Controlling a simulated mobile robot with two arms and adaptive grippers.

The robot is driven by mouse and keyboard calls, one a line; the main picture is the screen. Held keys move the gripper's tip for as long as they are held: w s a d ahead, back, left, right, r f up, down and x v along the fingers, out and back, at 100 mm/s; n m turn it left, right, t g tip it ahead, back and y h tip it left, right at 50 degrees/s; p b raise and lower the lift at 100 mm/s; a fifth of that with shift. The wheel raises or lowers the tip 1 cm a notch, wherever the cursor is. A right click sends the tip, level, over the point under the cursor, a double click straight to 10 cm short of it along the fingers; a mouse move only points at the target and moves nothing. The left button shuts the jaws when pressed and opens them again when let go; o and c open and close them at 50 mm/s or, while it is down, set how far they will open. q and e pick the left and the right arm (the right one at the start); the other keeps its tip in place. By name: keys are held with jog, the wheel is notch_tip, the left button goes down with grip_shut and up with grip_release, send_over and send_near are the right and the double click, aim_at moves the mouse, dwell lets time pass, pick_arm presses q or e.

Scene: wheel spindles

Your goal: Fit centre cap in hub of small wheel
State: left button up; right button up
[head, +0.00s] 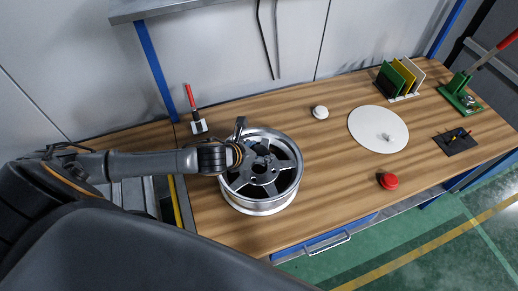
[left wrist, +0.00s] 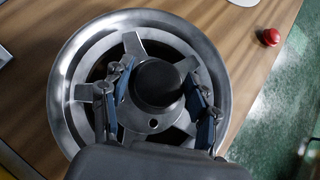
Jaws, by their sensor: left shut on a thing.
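The small wheel (head: 259,204) is a silver spoked wheel lying flat on the wooden table, in the middle of the head view. It fills much of the left wrist view (left wrist: 67,75). My left gripper (head: 248,155) is over the wheel's hub. In the left wrist view my left gripper (left wrist: 158,95) has a finger on each side of a dark round cap (left wrist: 157,83) and is shut on it. The cap covers the hub centre in that view. I cannot tell whether it touches the hub. My right gripper is not in view.
A red button (head: 388,181) and a white knob (head: 320,112) stand on the table (head: 310,200). A white disc (head: 365,125), a rack of coloured plates (head: 400,78) and a green lever tool (head: 460,95) are farther right. A red-handled tool (head: 194,110) stands behind the wheel.

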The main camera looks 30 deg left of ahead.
pick_arm(q)
jog(key=shift+f, duration=0.55)
jog(key=shift+f+b, duration=1.45)
jog(key=shift+f, duration=0.75)
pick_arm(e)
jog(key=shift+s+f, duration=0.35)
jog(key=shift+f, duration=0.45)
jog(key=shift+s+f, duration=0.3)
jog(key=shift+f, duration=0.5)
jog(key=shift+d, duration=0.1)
pick_arm(q)
jog(key=o, duration=1.1)
jog(key=v, duration=1.2)
jog(key=shift+d, duration=0.1)
